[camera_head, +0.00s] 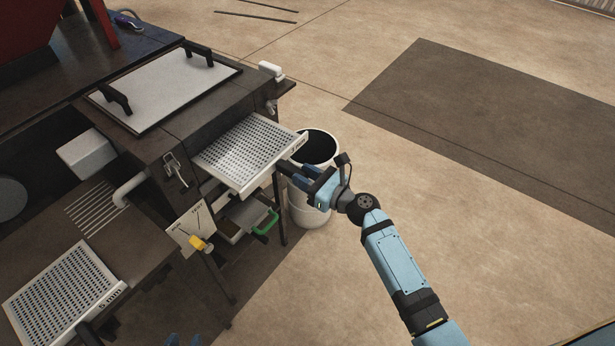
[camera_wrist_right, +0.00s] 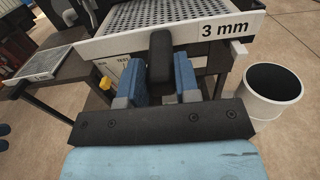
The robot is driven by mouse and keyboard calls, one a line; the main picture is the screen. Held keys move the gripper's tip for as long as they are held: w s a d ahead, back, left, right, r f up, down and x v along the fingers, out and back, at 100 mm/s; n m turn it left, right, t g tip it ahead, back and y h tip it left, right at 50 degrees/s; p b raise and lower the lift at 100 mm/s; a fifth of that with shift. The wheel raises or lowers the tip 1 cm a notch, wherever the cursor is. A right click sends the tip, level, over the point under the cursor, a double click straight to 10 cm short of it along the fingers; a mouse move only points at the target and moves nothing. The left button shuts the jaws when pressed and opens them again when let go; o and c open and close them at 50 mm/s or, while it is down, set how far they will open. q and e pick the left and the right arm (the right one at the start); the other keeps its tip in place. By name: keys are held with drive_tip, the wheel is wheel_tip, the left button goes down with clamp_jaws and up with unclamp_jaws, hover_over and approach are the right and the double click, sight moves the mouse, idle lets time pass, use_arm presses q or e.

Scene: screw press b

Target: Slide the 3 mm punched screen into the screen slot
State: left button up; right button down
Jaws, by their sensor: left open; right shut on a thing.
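The 3 mm punched screen (camera_head: 248,152) is a light perforated plate sticking out from the side of the dark press housing (camera_head: 185,125). Its rear edge meets the housing; the slot mouth is hidden under the housing's edge. In the right wrist view its front rim reads "3 mm" (camera_wrist_right: 225,28). My right gripper (camera_head: 305,172) is at the screen's front edge. In its wrist view the blue fingers (camera_wrist_right: 160,78) are shut around the screen's black handle (camera_wrist_right: 160,52). Two blue tips of my left gripper (camera_head: 183,341) show at the bottom edge, apart and empty.
A 5 mm screen (camera_head: 65,292) lies on the lower table at left. A white bucket (camera_head: 310,215) stands on the floor beside the press, near my right gripper. A green-handled drawer (camera_head: 250,217) sits below the screen. The floor at right is clear.

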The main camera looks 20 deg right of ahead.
drive_tip(key=shift+x, duration=2.5)
drive_tip(key=b, duration=0.1)
approach(249, 148)
drive_tip(key=shift+w+a+r, duration=0.5)
drive_tip(key=shift+w+r, duration=0.2)
drive_tip(key=shift+r, duration=0.1)
idle(0.6)
drive_tip(key=shift+b+x, duration=0.9)
drive_tip(key=shift+x, duration=1.55)
drive_tip(key=shift+b+x, duration=0.65)
drive_tip(key=shift+x, duration=0.95)
drive_tip(key=c, duration=0.8)
unclamp_jaws()
drive_tip(key=shift+a+f, duration=0.1)
drive_tip(key=shift+f, duration=0.1)
